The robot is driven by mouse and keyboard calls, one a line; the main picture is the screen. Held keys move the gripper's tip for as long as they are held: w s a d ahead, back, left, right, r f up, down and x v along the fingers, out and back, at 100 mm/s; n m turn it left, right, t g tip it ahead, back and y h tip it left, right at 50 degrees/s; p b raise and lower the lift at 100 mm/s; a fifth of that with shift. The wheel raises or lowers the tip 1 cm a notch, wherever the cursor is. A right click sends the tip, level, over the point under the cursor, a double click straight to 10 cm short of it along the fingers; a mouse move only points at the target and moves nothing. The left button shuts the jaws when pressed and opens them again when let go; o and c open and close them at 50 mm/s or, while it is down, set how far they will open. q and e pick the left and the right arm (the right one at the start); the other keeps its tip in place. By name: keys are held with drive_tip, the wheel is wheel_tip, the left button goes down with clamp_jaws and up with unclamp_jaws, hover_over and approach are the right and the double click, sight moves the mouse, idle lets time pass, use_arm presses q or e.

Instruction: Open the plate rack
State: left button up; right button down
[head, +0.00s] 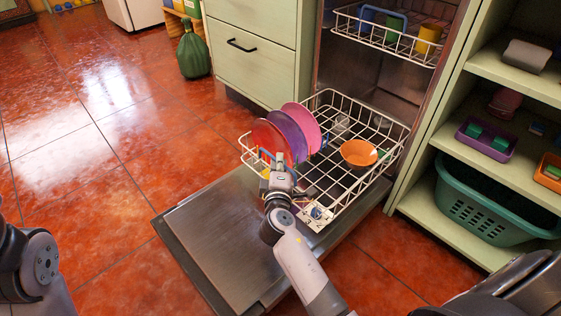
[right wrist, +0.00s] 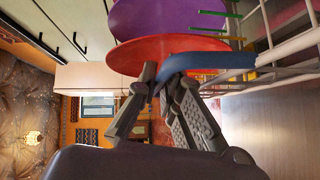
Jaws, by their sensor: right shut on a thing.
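The plate rack (head: 370,110) is a white wire lower rack. It is out of the dishwasher, above the open, lowered door (head: 215,240). Red (head: 268,138), purple (head: 287,131) and pink (head: 301,127) plates stand in it, and an orange bowl (head: 359,153) sits at its right. My right gripper (head: 277,162) is at the rack's front edge. In the right wrist view, my right gripper (right wrist: 163,80) is shut on a blue curved bar (right wrist: 205,62) at the rack, close to the red plate (right wrist: 150,54). The left gripper is outside the frames.
An upper rack (head: 390,35) with cups is inside the dishwasher. Open shelves with a teal basket (head: 485,205) stand close at the right. Drawers (head: 250,55) and a dark green gourd-shaped thing (head: 193,52) are at the back. The red tiled floor (head: 80,150) at the left is clear.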

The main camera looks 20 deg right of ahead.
drive_tip(key=c, duration=1.7)
unclamp_jaws()
drive_tip(key=v, duration=0.7)
drive_tip(key=shift+s+a, duration=0.15)
drive_tip(key=shift+s, duration=0.1)
